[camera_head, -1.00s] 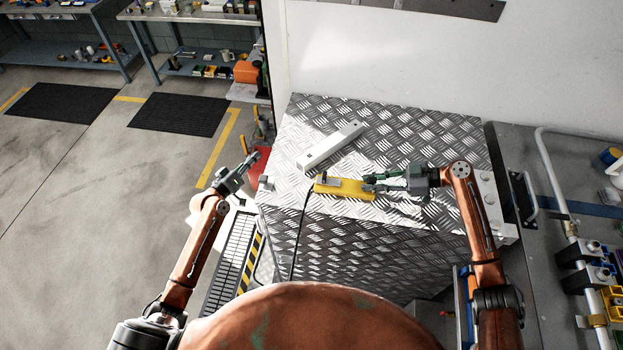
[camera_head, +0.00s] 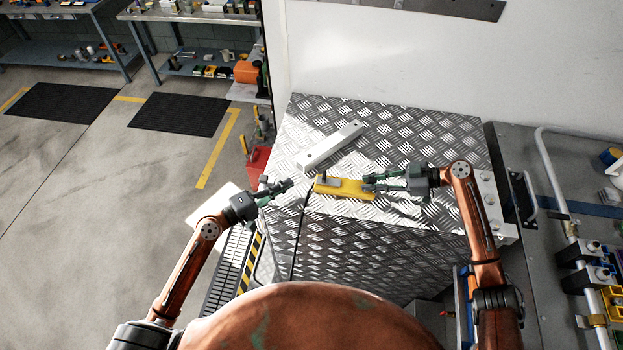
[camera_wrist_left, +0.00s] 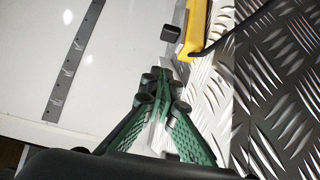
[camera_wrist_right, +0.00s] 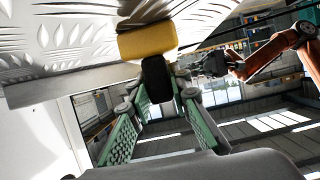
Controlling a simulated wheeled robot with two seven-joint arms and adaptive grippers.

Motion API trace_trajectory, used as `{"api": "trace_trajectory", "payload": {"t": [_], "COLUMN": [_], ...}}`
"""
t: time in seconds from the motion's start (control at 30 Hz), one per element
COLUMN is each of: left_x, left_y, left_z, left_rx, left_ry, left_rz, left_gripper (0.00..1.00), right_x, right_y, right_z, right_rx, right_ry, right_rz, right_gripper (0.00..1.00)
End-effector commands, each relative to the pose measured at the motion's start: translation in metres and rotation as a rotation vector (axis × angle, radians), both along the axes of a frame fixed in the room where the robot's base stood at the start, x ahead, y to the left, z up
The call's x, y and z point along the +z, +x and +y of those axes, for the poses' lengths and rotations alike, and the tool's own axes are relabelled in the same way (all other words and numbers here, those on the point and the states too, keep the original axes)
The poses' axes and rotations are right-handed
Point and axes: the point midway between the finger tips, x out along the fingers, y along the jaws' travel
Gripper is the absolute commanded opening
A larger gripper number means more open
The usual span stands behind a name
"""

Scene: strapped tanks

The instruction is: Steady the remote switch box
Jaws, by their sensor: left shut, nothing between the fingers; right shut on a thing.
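The yellow remote switch box (camera_head: 345,188) lies on the tread-plate top, with a dark part at its left end and a black cable running down from there. My right gripper (camera_head: 370,183) is shut on the box's right end; the right wrist view shows the box's yellow end (camera_wrist_right: 147,41) at its fingers. My left gripper (camera_head: 289,184) is shut and empty, a short way left of the box and apart from it. In the left wrist view its closed green fingers (camera_wrist_left: 163,82) point toward the yellow box (camera_wrist_left: 203,28), with the black cable beside it.
A pale metal bar (camera_head: 331,146) lies on the tread-plate top (camera_head: 420,130) behind the box. A white wall (camera_head: 450,70) stands behind. Pipes and valves (camera_head: 590,260) are at the right. A red container (camera_head: 257,163) stands left of the tread-plate.

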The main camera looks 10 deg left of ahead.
Motion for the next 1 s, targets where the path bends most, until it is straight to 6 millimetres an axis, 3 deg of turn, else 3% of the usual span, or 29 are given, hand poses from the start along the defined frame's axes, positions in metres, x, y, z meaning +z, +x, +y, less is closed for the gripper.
{"api": "trace_trajectory", "payload": {"t": [0.27, 0.5, 1.0], "left_x": [0.002, 0.000, 0.000], "left_y": [0.042, 0.039, 0.039], "left_z": [-0.042, -0.072, -0.081], "left_rx": [-0.002, 0.000, 0.000], "left_ry": [-0.001, -0.001, 0.001], "left_rz": [-0.004, -0.002, -0.001], "left_gripper": [0.00, 0.00, 0.00], "right_x": [0.000, 0.000, 0.000], "right_y": [0.000, 0.000, 0.000], "right_z": [-0.001, -0.001, 0.000], "right_rx": [-0.001, -0.001, 0.000], "right_ry": [0.000, 0.000, 0.000], "right_rz": [0.001, 0.001, 0.000], "right_gripper": [0.00, 0.00, 0.00]}}
